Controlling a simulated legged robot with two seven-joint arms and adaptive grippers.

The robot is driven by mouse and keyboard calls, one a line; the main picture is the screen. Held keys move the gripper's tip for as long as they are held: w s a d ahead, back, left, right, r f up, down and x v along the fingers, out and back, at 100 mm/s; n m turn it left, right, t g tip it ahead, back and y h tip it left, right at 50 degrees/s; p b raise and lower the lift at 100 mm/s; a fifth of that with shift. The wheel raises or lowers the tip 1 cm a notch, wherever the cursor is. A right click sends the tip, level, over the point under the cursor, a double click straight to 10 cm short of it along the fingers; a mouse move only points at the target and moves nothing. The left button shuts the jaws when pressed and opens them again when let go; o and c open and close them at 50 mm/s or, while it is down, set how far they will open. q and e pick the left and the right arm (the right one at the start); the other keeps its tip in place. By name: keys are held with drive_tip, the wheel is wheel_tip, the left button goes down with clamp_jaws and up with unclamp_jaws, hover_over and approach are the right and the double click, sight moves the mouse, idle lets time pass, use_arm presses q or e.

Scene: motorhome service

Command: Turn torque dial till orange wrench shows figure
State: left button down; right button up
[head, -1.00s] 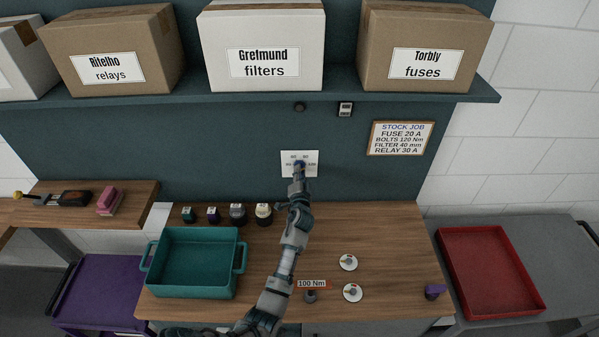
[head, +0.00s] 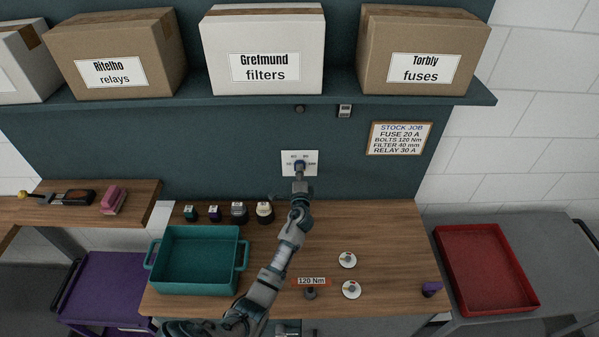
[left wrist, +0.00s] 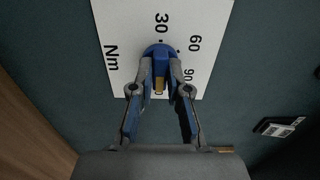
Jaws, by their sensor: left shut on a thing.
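The torque dial is a blue knob (left wrist: 158,50) on a white plate (head: 290,169) fixed to the dark teal wall. In the left wrist view, the plate (left wrist: 205,20) carries the marks 30, 60, 90 and Nm. My left gripper (left wrist: 161,72) is shut on the dial, one finger on each side of its grip, which has a yellow strip. My left gripper also shows in the head view (head: 299,175), partly covering the dial. An orange-red readout (head: 311,281) on the bench shows "120 Nm", above a dark round piece; a wrench shape is not clear. My right gripper is not in view.
The job board (head: 400,139) on the wall reads "BOLTS 120 Nm". A teal crate (head: 196,288), several small pots (head: 239,213), two white discs (head: 348,260) and a purple piece (head: 430,289) are on the bench. Labelled boxes (head: 263,50) stand on the shelf above.

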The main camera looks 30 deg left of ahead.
use_arm(q)
drive_tip(key=shift+s+d+f, duration=0.1)
drive_tip(key=shift+f, duration=0.4)
drive_tip(key=c, duration=1.1)
unclamp_jaws()
drive_tip(key=shift+c, duration=0.2)
drive_tip(key=shift+r, duration=0.2)
drive_tip(key=v, duration=1.1)
drive_tip(key=shift+s+d, duration=0.2)
drive_tip(key=shift+s, duration=0.1)
drive_tip(key=shift+f, duration=0.1)
